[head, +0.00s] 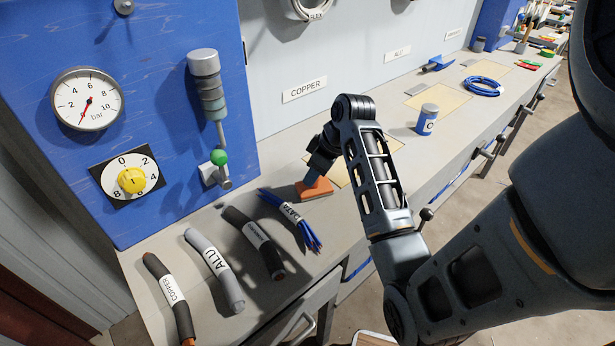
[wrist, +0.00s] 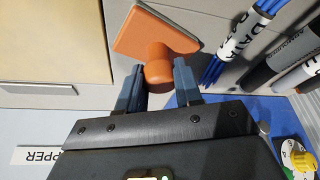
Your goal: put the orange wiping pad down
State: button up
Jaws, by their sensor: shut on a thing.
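The orange wiping pad (head: 314,189) has a flat, roughly square base and a round knob-like handle. It is at the bench top, just right of the blue data cable bundle, and I cannot tell whether its base touches the surface. My gripper (head: 318,176) is above it, pointing down. In the wrist view my gripper (wrist: 158,76) has a finger on each side of the pad's knob and is shut on it. The pad's flat base (wrist: 150,33) extends beyond the fingertips. My arm hides part of the bench behind it.
Left of the pad lie the blue DATA bundle (head: 290,218), a dark cable (head: 252,240), a grey ALU cable (head: 214,268) and a COPPER cable (head: 168,292). A pale yellow mat (head: 342,172) is close at right. A blue-and-white can (head: 427,121) stands farther right.

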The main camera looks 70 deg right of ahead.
jog(key=shift+r, duration=0.1)
jog(key=shift+f, duration=0.2)
jog(key=o, duration=0.9)
jog(key=shift+o, duration=0.2)
